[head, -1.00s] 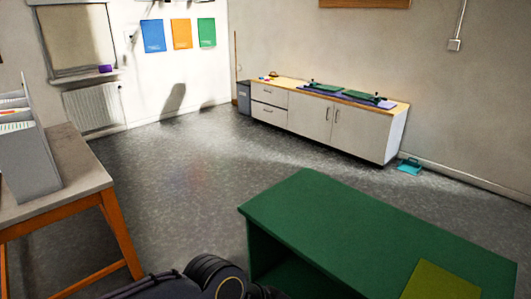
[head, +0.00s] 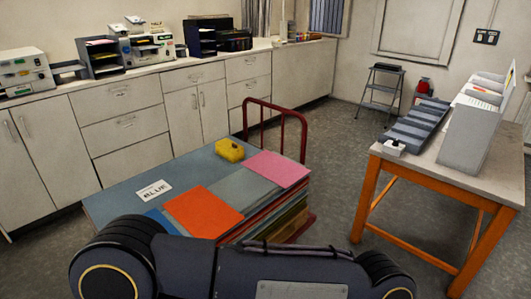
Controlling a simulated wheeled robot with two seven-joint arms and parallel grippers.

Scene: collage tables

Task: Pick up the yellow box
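A small yellow box (head: 229,150) with rounded edges sits on the blue-grey top of a cart (head: 125,199) in the middle of the head view. It lies near the cart's far side, close to the red handle rail (head: 275,117) and just behind the coloured sheets. Nothing covers it. A dark part of my own arm crosses the bottom of the view in front of the cart. Neither of my grippers shows, so I cannot tell where they are relative to the yellow box.
Orange (head: 203,211), pink (head: 278,168) and grey sheets lie on a stack at the cart's right. A white label (head: 154,190) reads BLUE. A long cabinet (head: 140,122) runs behind. An orange-legged table (head: 433,160) stands at the right, with open floor between it and the cart.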

